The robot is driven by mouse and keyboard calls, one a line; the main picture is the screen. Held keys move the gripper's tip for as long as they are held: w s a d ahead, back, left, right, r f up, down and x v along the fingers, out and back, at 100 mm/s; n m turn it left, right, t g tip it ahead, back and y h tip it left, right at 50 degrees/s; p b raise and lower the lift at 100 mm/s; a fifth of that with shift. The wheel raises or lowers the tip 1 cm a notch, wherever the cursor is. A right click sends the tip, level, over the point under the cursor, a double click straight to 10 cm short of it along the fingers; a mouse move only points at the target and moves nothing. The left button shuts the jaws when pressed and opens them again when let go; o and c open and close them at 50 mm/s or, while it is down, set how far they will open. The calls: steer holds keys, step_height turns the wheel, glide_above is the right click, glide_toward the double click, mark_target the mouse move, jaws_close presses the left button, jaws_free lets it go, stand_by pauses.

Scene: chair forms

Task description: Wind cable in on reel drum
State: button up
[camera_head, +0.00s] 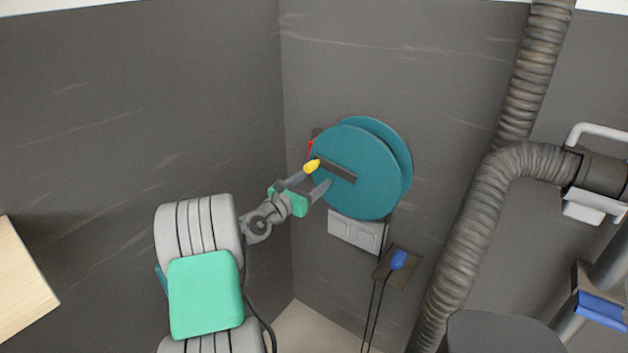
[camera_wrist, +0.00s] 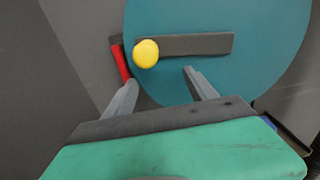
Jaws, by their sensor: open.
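The teal reel drum (camera_head: 365,185) hangs on the dark wall in the corner, and its round face also fills much of the wrist view (camera_wrist: 245,65). A dark crank bar (camera_head: 336,171) lies across its face, with a yellow knob (camera_head: 311,166) at the bar's left end. In the wrist view the knob (camera_wrist: 146,53) stands just beyond my left finger. My gripper (camera_head: 317,182) is open and empty in front of the drum's lower left part. Its fingers (camera_wrist: 158,85) are spread below the crank bar; whether one touches the knob cannot be told. A dark cable (camera_head: 374,310) hangs below the drum.
A red part (camera_wrist: 121,62) sits beside the drum's left edge. A grey box (camera_head: 355,233) is under the drum, and a blue piece (camera_head: 398,259) on a small plate is lower right. A ribbed hose (camera_head: 470,220) runs along the right. Open space lies left of my arm.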

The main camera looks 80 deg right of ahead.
steer(key=p+v, duration=0.2)
steer(key=v, duration=0.8)
stand_by(0.3)
